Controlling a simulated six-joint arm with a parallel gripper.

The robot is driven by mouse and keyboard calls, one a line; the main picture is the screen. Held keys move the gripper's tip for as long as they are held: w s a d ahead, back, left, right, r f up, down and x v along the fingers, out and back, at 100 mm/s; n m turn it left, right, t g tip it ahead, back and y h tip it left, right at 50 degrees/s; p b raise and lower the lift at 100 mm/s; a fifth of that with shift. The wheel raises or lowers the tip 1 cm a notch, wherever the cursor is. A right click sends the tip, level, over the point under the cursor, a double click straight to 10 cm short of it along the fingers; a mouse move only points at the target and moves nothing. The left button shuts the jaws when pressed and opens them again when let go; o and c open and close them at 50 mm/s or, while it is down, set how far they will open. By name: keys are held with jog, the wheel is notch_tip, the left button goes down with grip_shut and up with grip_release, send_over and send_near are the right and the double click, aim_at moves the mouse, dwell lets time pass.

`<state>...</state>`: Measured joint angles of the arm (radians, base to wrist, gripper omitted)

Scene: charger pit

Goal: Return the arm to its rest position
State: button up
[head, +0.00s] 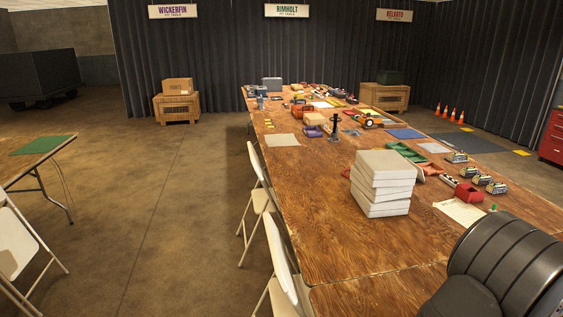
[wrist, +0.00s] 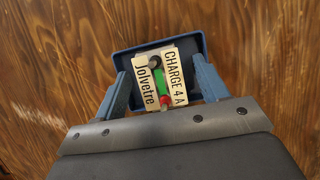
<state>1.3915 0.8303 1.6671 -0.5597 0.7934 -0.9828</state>
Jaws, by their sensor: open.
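My gripper (wrist: 160,68) shows in the wrist view with its two blue fingers spread apart, open and with nothing clamped between them. Below and between the fingers is a dark blue tray-like holder (wrist: 122,58) on the wooden table. In it, a small green piece (wrist: 159,82) with a dark round end and a red end lies between two pale labels. One label (wrist: 147,84) reads "Jolvetre" and the other (wrist: 174,72) reads "CHARGE 4 A". Whether the fingers touch the holder, I cannot tell. In the head view, my dark arm fills the lower right corner; the gripper is out of that view.
The long wooden table (head: 320,240) bears a stack of white boxes (head: 383,182) in its near middle. A red bin (head: 468,193), several small yellow-grey units (head: 482,180) and a paper sheet (head: 459,211) lie close to my arm. The near left tabletop is clear.

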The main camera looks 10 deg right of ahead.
jog(key=shift+f, duration=0.8)
jog(key=v, duration=1.2)
jog(key=x, duration=1.2)
jog(key=r, duration=0.4)
jog(key=shift+s+a+r, duration=0.1)
jog(key=shift+s+r, duration=0.15)
jog(key=shift+s, duration=0.1)
jog(key=s+a+r, duration=0.5)
jog(key=s+r, duration=0.1)
jog(key=s, duration=0.3)
jog(key=w+d+n+t+h, duration=0.1)
jog(key=w+n, duration=0.3)
jog(key=w+d+n+t+h, duration=0.1)
jog(key=w+n, duration=0.3)
jog(key=n, duration=0.1)
jog(key=w+d+n+t+h, duration=0.1)
jog(key=w+n+h, duration=0.1)
jog(key=w+n, duration=0.3)
jog(key=shift+w+d+f, duration=0.1)
jog(key=shift+f, duration=0.2)
jog(key=shift+w+d+r+n+t+h, duration=0.15)
jog(key=shift+w+n+t, duration=0.25)
jog(key=shift+w+n, duration=0.6)
jog(key=shift+w+d+n+t+h, duration=0.15)
jog(key=shift+w+n+t, duration=0.25)
jog(key=shift+w+n, duration=0.55)
jog(key=shift+s, duration=0.1)
